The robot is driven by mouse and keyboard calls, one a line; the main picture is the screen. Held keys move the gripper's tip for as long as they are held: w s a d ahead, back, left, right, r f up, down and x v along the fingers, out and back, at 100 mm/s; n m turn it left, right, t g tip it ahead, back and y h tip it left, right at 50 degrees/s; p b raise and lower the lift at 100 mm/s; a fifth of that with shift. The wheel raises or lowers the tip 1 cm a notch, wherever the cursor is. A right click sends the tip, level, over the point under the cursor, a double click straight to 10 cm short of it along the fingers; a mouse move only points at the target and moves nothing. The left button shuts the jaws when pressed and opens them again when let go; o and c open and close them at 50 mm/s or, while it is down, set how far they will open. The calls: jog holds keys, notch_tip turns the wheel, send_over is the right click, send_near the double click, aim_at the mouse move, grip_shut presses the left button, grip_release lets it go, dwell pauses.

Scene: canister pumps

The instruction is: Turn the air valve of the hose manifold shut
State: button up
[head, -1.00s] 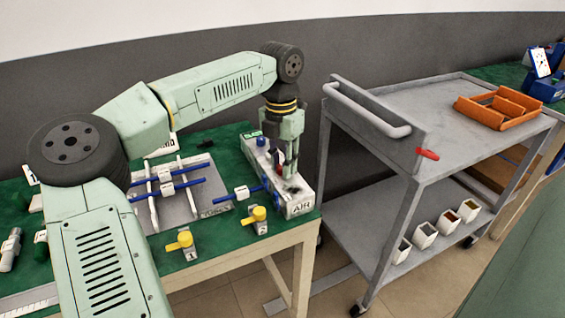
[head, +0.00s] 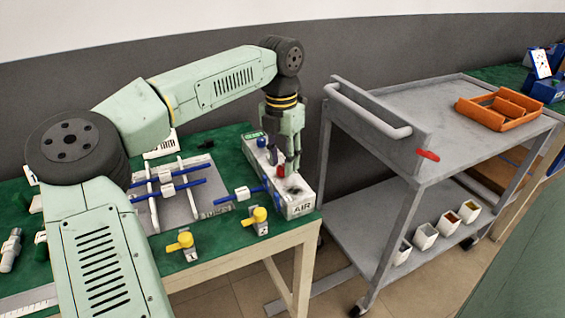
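The hose manifold (head: 297,207) is a long white block on the green bench top, with an "AIR" label on its near end. A dark round spot shows on its top near that end. A small red part (head: 280,170) stands on the block just below my gripper. A blue knob (head: 261,142) is at the far end, by a green label. My gripper (head: 288,162) points down over the middle of the block, its tips close to the red part. I cannot tell whether they touch it or how far apart the fingers are. The air valve's exact position is unclear.
Yellow-handled valves (head: 257,215) stand at the bench's front edge. A grey plate (head: 205,208) with blue-barred fittings lies left of the manifold. A grey cart (head: 440,125) with an orange tray (head: 498,108) stands to the right, across a narrow gap.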

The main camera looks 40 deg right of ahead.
aim_at(282, 165)
notch_tip(282, 165, up, 11)
dwell(0.3)
jog(key=shift+w+f, duration=0.1)
jog(key=shift+f, duration=0.1)
